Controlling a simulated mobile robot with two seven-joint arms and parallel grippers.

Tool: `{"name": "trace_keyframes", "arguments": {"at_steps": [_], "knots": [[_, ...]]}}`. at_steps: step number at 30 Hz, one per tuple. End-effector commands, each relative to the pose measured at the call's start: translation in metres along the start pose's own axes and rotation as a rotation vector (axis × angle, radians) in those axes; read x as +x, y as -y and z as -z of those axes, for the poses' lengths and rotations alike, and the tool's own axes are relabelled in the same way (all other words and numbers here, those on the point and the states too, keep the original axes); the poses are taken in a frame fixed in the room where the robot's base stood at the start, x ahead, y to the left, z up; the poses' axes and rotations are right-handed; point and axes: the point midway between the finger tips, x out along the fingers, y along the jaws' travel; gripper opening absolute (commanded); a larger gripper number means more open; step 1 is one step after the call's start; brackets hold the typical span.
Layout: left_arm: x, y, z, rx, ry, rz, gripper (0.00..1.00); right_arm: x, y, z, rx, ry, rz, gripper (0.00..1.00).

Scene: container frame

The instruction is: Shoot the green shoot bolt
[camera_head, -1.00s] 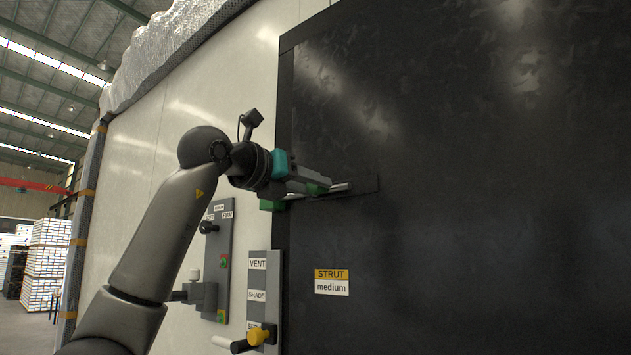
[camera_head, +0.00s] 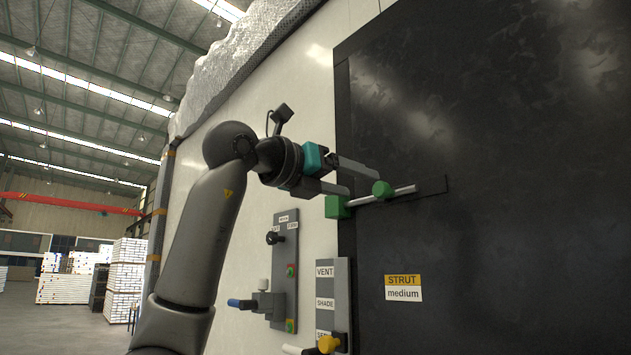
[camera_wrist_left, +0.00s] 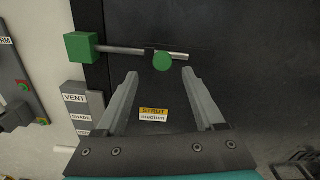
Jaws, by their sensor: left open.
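The green shoot bolt is a silver rod (camera_head: 403,192) with a round green knob (camera_head: 383,190), lying across the edge of the black panel. The rod's left end meets a green block (camera_head: 337,207); I cannot tell how deep it sits. My left gripper (camera_head: 361,183) is open and empty, its fingers pointing at the bolt. In the left wrist view the knob (camera_wrist_left: 162,61) lies just beyond and between the two fingertips (camera_wrist_left: 160,74), apart from both. The rod (camera_wrist_left: 125,49) and block (camera_wrist_left: 80,46) also show there. My right gripper is not in view.
A STRUT medium label (camera_head: 403,288) is on the black panel (camera_head: 530,150) below the bolt. Below my left arm are a grey plate with a black knob (camera_head: 272,238), a blue handle (camera_head: 240,303), a VENT/SHADE plate (camera_head: 325,285) and a yellow knob (camera_head: 328,344).

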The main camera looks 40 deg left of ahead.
Motion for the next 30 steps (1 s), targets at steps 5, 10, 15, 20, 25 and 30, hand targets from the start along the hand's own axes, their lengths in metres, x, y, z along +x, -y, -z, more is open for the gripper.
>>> {"name": "trace_keyframes", "arguments": {"at_steps": [5,10,15,20,25,30], "knots": [[-0.044,0.000,0.001,0.001,0.005,-0.001,0.70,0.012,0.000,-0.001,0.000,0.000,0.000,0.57],[-0.074,0.000,0.000,0.001,0.005,-0.001,0.70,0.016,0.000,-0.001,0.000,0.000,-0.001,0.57],[-0.088,0.000,0.000,-0.001,0.002,0.000,0.70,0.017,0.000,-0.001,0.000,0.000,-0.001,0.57],[-0.091,0.000,0.000,-0.001,0.000,-0.001,0.70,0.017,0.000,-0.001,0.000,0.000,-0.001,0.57],[-0.090,0.000,-0.001,-0.001,0.001,-0.001,0.70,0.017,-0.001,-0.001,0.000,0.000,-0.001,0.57],[-0.090,0.000,0.000,-0.001,0.001,-0.001,0.70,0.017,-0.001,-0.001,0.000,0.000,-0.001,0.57]]}}
